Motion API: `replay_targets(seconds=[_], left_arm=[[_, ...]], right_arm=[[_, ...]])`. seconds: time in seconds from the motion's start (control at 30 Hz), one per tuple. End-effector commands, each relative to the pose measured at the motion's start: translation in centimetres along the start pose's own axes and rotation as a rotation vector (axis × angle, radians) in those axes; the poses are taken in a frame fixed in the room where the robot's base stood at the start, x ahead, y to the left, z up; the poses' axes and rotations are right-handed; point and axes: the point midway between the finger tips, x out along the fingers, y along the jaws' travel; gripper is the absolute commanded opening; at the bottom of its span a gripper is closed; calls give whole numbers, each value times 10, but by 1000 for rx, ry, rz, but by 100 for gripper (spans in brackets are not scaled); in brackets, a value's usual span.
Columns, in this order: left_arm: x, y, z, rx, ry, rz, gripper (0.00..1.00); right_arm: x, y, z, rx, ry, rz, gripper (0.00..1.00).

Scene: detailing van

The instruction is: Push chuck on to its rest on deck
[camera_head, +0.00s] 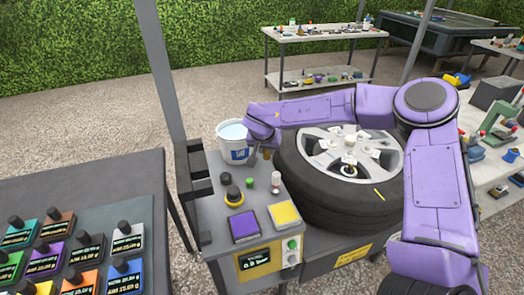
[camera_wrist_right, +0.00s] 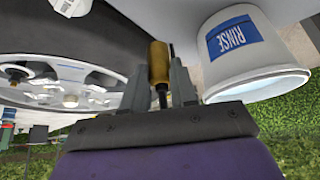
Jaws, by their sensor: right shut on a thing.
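My right gripper (camera_head: 258,152) is at the left side of the tyre (camera_head: 310,196), above the back of the grey deck (camera_head: 212,228). In the wrist view the right gripper (camera_wrist_right: 165,85) is shut on a brass-coloured cylinder (camera_wrist_right: 158,62), which appears to be the chuck. A thin dark stem shows at its lower end, between the fingers. In the head view the chuck is mostly hidden by the gripper. I cannot tell which fitting on the deck is its rest, or whether the chuck touches it. My left gripper is not in view.
A white rinse bucket (camera_head: 233,142) stands close beside the right gripper; it also shows in the wrist view (camera_wrist_right: 250,55).

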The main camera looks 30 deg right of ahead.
Motion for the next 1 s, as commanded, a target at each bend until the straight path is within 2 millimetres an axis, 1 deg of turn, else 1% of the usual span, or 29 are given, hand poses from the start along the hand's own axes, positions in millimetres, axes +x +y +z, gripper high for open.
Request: replay_targets(seconds=[0.27,0.37,0.5,0.6,0.97,1.0], left_arm=[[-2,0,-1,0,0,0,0],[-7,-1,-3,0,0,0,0],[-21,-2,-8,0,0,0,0],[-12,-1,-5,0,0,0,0],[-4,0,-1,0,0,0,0],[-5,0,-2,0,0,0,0]], right_arm=[[-2,-2,-1,-2,0,-2,0],[-4,-2,-1,-4,0,-2,0],[-8,-3,-2,-7,-1,-2,0],[7,-3,6,-7,-1,-2,0],[39,-3,24,-7,-1,-2,0],[37,-3,23,-6,0,-4,0]])
